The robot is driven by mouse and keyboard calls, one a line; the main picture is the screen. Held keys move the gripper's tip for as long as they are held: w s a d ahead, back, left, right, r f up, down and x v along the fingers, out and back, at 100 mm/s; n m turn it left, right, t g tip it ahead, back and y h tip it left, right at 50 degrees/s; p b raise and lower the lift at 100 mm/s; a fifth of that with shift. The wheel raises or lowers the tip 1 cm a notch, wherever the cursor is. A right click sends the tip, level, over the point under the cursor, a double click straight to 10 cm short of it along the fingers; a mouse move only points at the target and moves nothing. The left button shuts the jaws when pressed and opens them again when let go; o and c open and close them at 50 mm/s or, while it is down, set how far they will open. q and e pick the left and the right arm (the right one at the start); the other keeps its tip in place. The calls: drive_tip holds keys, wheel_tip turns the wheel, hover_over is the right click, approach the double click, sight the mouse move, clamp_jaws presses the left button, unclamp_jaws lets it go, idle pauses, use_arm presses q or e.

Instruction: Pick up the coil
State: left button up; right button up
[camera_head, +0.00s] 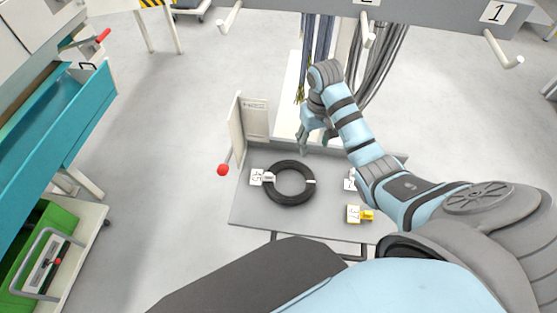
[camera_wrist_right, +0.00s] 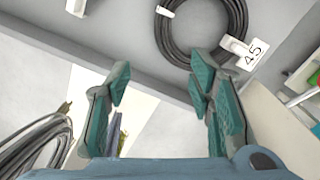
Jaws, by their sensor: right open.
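A black coil (camera_head: 289,201) lies flat on the grey table, with a white numbered tag (camera_head: 257,177) at its left side. My right gripper (camera_head: 304,140) is above the table's back part, behind the coil in the head view and apart from it. In the right wrist view the coil (camera_wrist_right: 172,40) shows at the top, partly cut off, with its tag (camera_wrist_right: 250,53) reading 45. There the teal fingers of the right gripper (camera_wrist_right: 160,82) are spread, with nothing between them. My left gripper is not in view.
The grey table (camera_head: 330,220) also bears a tag 37 with a yellow piece (camera_head: 367,215) at the right. An upright panel (camera_head: 237,130) and a red-knobbed lever (camera_head: 223,169) stand at its left. Hanging cables (camera_head: 383,60) and a numbered rail (camera_head: 430,17) are behind. An open teal drawer (camera_head: 70,110) is far left.

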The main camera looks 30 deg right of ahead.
wheel_tip(320, 180, down, 4)
drive_tip(key=b, duration=0.2)
hover_over(309, 175)
drive_tip(key=f, duration=0.5)
drive_tip(key=shift+s+d+f+b, duration=0.2)
drive_tip(key=shift+s+d+b, duration=0.05)
drive_tip(key=shift+b, duration=0.05)
drive_tip(key=f, duration=0.2)
drive_tip(key=w+f+b, duration=0.1)
drive_tip(key=f, duration=0.1)
drive_tip(key=shift+a+f, duration=0.15)
drive_tip(key=shift+f, duration=0.15)
drive_tip(key=shift+s+r, duration=0.25)
drive_tip(key=shift+s, duration=0.1)
drive_tip(key=c, duration=0.5)
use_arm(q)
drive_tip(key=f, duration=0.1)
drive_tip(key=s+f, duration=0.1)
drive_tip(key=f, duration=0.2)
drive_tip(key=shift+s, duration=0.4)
use_arm(e)
drive_tip(key=shift+w, duration=0.1)
clamp_jaws()
